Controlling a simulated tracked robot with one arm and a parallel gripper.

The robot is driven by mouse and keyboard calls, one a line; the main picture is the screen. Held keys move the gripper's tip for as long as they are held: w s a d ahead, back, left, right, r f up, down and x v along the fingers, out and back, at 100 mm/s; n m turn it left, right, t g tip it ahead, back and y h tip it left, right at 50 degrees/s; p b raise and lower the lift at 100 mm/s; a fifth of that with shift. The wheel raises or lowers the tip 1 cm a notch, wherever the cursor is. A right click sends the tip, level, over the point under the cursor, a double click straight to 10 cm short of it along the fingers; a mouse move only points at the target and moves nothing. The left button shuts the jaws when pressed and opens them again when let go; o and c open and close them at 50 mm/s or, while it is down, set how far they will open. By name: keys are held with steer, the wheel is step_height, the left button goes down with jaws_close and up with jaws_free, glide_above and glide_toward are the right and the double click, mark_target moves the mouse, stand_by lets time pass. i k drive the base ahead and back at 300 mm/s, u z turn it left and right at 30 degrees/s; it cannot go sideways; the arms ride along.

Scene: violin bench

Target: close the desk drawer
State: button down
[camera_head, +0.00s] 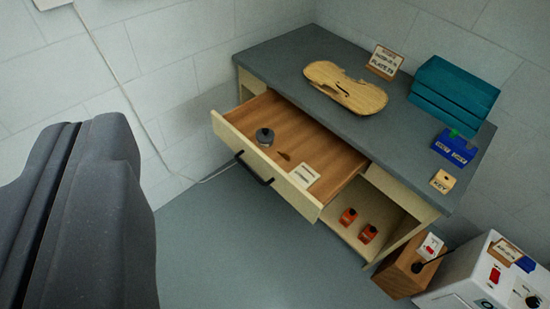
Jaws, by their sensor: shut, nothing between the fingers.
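The desk drawer (285,184) is pulled well out from the grey-topped desk (290,63). It has a pale front with a dark bar handle (254,168) and a brown wooden inside. In it lie a round grey metal object (265,136), a small dark piece (284,155) and a white label block (304,176). My gripper (78,130), dark grey and large at the left edge, looks shut and empty. It appears apart from the drawer, to the left of its front.
On the desk are a violin body plate (345,88), a sign (384,61), teal boxes (453,92) and a blue box (454,148). Two orange items (358,225) sit on the shelf below. A wooden box (408,268) and white unit (485,280) stand at lower right. Floor before the drawer is clear.

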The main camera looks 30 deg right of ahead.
mark_target(298, 135)
steer(key=z, duration=0.45)
steer(key=i, duration=1)
steer(key=u, duration=0.05)
